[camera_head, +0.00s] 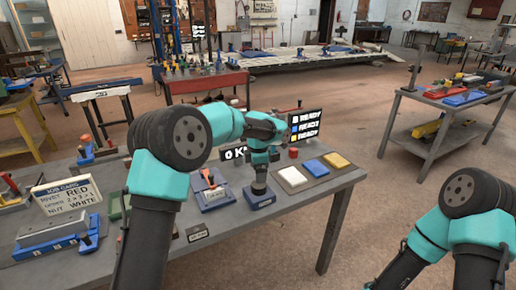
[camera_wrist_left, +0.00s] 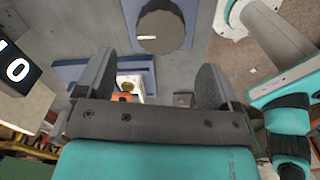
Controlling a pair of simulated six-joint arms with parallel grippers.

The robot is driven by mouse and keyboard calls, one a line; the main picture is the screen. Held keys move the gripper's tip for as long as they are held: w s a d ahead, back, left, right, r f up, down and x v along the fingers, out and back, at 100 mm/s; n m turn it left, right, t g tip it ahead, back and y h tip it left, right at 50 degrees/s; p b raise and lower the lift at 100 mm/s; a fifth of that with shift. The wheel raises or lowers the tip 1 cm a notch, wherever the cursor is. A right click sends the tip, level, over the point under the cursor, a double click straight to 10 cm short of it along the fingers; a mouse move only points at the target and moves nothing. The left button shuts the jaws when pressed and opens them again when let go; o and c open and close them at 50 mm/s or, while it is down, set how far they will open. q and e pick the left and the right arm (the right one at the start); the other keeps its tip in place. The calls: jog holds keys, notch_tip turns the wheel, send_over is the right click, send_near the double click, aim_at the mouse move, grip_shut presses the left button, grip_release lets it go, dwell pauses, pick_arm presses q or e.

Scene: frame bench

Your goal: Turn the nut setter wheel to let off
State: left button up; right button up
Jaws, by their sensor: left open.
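The nut setter wheel (camera_wrist_left: 160,27) is a dark round knob with a short white mark on its face, on a blue base (camera_wrist_left: 190,12), at the top of the left wrist view. In the head view its blue base (camera_head: 262,202) stands near the bench's front, under my left wrist. My left gripper (camera_wrist_left: 155,78) is open and empty; the wheel lies beyond its fingertips, not between them. The wheel's contact with the fingers is not visible in the head view. An orange-handled device (camera_head: 213,192) on a blue base stands left of it. My right gripper is out of view.
A black display (camera_head: 234,154) and a sign with READY lines (camera_head: 307,124) stand behind. White (camera_head: 292,177), blue (camera_head: 316,168) and yellow (camera_head: 337,160) pads lie right of the wheel. A job card (camera_head: 68,196) stands at left. Free floor lies right of the bench (camera_head: 320,205).

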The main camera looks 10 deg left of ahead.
pick_arm(q)
notch_tip(320, 180, up, 10)
dwell(0.4)
